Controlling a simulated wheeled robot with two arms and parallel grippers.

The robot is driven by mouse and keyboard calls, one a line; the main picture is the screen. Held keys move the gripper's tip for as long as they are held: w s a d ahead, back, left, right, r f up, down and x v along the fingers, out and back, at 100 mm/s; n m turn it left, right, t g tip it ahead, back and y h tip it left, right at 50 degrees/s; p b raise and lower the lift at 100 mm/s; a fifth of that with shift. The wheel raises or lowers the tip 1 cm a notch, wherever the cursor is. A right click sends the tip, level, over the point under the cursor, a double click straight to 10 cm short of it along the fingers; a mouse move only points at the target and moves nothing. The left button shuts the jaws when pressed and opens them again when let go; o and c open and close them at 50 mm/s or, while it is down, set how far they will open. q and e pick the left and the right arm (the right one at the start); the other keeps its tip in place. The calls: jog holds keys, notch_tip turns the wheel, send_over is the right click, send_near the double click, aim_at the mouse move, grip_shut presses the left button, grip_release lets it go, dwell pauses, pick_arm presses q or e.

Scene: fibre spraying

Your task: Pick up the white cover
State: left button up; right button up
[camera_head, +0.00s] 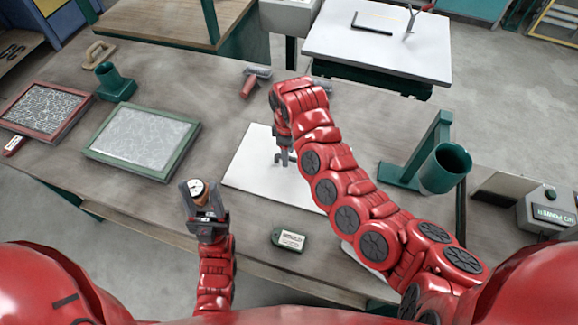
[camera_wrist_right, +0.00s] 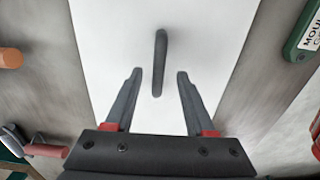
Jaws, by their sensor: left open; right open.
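The white cover (camera_head: 250,180) is a flat white panel lying on the workbench in the head view, partly hidden by my right arm. In the right wrist view the white cover (camera_wrist_right: 100,30) fills the middle, with a dark upright bar handle (camera_wrist_right: 160,62) on it. My right gripper (camera_head: 284,158) is over the cover. In the wrist view its two fingers (camera_wrist_right: 158,76) are open, one on each side of the handle's lower end, with gaps on both sides. My left gripper (camera_head: 200,192) is open near the bench's front edge, left of the cover; an orange-brown object shows between or just beyond its fingers.
A green-framed tray (camera_head: 145,141) and a red-framed tray (camera_head: 45,108) lie at left. A green tag (camera_head: 289,240) lies near the front edge. A green stand with a cup (camera_head: 440,168) is at right. A red-handled tool (camera_head: 252,83) lies behind my right gripper.

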notch_tip(320, 180, down, 3)
jog(key=shift+w+d+f+b, duration=0.1)
jog(key=shift+f+b, duration=0.05)
jog(key=shift+b, duration=0.4)
jog(key=shift+c, duration=0.3)
grip_shut()
dwell(0.6)
